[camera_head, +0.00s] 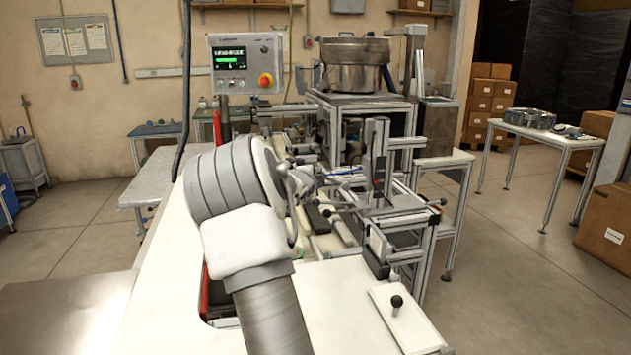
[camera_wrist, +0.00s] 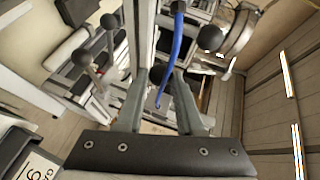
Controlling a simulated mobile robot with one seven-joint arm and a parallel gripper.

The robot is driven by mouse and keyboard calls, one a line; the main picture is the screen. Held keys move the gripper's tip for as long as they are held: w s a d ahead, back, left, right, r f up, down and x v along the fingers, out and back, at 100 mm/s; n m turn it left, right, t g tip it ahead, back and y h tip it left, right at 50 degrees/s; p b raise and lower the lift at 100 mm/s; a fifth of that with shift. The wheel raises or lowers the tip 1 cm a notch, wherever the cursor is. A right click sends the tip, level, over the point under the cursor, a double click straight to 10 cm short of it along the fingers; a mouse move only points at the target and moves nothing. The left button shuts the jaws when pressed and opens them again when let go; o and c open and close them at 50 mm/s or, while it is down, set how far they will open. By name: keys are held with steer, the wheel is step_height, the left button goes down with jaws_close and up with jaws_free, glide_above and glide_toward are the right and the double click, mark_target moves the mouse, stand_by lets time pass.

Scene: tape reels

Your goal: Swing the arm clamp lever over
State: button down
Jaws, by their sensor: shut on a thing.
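In the wrist view my gripper (camera_wrist: 160,78) has its two grey fingers closed around a dark rounded knob (camera_wrist: 157,74), which looks like the end of the arm clamp lever. The lever's shaft is mostly hidden behind the fingers and a blue strip (camera_wrist: 176,42) that crosses in front of it. In the head view my pale arm blocks most of the grip. The machine frame (camera_head: 400,222) stands just right of my wrist, with a blue strip (camera_head: 345,170) beside it.
Other ball-ended levers stand close by in the wrist view, one on the right (camera_wrist: 210,38) and one on the left (camera_wrist: 109,22). A white plate with a black knob (camera_head: 397,302) lies at the front right. A control panel (camera_head: 245,64) and a metal bowl (camera_head: 355,64) rise behind.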

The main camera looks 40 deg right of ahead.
steer(key=s+d+r+m+t+y+p, duration=0.1)
steer(key=s+d+r+m+y+p, duration=0.2)
steer(key=d+r+m+y+p, duration=0.2)
steer(key=shift+s+d+r+m+t+y+p, duration=0.3)
steer(key=shift+d+m+y+p, duration=0.45)
steer(key=shift+p, duration=0.7)
steer(key=shift+w+a, duration=0.1)
steer(key=c, duration=0.5)
jaws_free()
steer(key=v, duration=1.7)
steer(key=shift+s, duration=0.25)
